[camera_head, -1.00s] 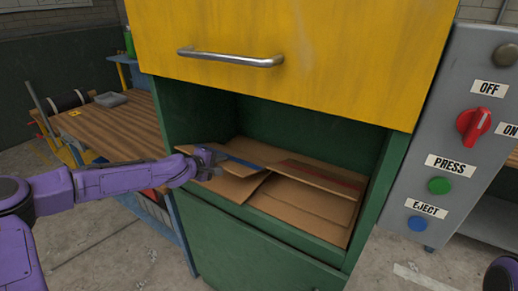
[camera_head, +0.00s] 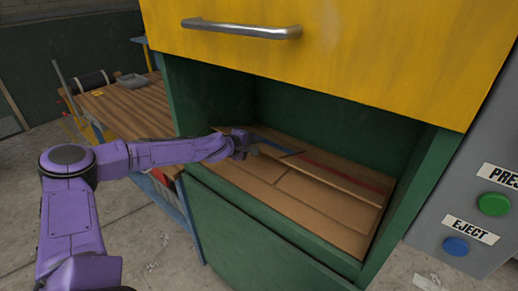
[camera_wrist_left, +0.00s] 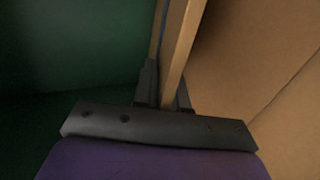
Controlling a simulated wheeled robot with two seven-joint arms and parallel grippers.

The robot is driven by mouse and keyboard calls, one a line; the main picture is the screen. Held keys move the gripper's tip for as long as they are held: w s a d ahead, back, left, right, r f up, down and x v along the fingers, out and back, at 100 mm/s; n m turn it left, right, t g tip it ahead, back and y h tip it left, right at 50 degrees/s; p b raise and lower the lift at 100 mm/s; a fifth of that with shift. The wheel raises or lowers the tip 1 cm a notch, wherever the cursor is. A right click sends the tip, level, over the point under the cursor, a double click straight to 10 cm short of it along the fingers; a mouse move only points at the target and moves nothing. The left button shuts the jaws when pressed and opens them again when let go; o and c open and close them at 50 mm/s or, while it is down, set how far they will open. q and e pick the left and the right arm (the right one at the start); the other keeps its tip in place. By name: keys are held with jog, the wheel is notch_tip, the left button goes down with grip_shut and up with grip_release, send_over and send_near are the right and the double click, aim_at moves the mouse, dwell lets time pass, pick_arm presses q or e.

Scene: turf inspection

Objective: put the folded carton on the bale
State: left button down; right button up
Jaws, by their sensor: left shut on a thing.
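The folded carton (camera_head: 328,176) is a thin flat brown sheet with blue and red stripes. It lies inside the green chamber, low over the brown cardboard of the bale (camera_head: 312,204). My left gripper (camera_head: 243,147) is shut on the carton's left end. In the left wrist view, the carton's edge (camera_wrist_left: 184,45) runs between the two fingers (camera_wrist_left: 163,92), with brown cardboard (camera_wrist_left: 245,65) to its right. I cannot tell whether the carton touches the bale along its whole length. My right gripper is out of view.
The yellow door (camera_head: 320,45) with a metal handle (camera_head: 241,29) hangs above the opening. Green walls (camera_head: 222,100) close in the chamber. A grey control panel (camera_head: 470,215) stands at the right, a wooden workbench (camera_head: 130,106) at the left.

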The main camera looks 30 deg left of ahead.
pick_arm(q)
jog(key=shift+s+d+r, duration=0.1)
jog(key=c, duration=1.2)
grip_release()
jog(key=shift+d, duration=0.1)
jog(key=shift+s+r+p, duration=0.1)
jog(key=shift+r+p, duration=0.05)
jog(key=shift+p, duration=0.15)
jog(key=p+v, duration=0.9)
jog(key=v, duration=0.2)
jog(key=shift+s+r, duration=0.15)
jog(key=shift+s, duration=0.25)
